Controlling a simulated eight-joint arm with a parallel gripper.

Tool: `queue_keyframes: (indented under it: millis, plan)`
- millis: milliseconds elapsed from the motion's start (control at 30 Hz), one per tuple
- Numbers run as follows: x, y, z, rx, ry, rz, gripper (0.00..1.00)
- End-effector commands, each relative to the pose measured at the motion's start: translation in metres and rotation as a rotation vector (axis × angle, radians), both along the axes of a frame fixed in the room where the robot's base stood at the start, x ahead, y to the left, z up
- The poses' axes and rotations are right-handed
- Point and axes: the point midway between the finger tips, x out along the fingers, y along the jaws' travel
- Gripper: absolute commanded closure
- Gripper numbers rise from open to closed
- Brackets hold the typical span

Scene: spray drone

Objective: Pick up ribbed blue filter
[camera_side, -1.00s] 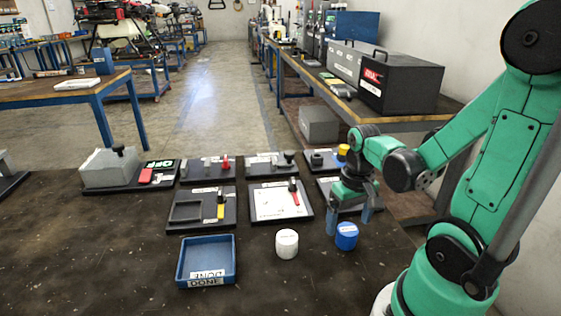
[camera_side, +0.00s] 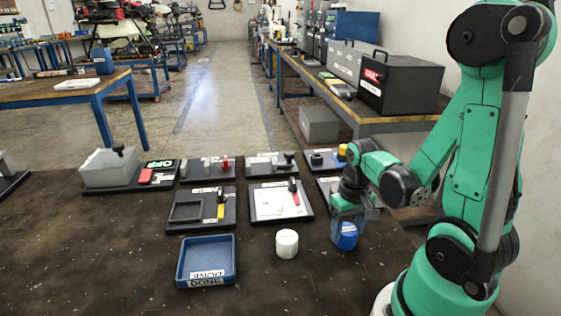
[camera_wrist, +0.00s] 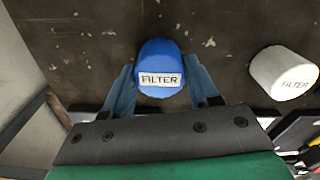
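The blue filter (camera_side: 345,236) stands upright on the dark table at the right, and it shows in the wrist view (camera_wrist: 160,62) with a white FILTER label. My gripper (camera_side: 348,232) is over it, pointing down. In the wrist view my gripper (camera_wrist: 162,72) is open, with one blue finger on each side of the filter and a gap showing between each finger and the filter. I cannot make out ribs on the filter.
A white filter (camera_side: 287,243) stands left of the blue one. A blue DONE tray (camera_side: 181,262) lies further left. Several dark fixture boards, one with a white plate (camera_side: 275,203), lie behind. Bare table surrounds the front.

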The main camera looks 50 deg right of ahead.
Motion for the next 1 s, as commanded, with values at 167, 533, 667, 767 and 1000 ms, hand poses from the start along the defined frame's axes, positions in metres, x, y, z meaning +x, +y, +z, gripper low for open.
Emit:
queue_keyframes:
  millis: [167, 533, 667, 767, 1000]
  plan:
    - [0.000, 0.000, 0.000, 0.000, 0.000, 0.000, 0.98]
    - [0.000, 0.000, 0.007, 0.000, 0.000, 0.000, 0.98]
    - [0.000, 0.000, 0.016, 0.000, 0.000, 0.000, 0.98]
    - [-0.001, 0.000, 0.027, 0.000, 0.000, 0.000, 0.98]
    - [0.000, 0.000, 0.067, 0.000, 0.001, 0.000, 0.98]
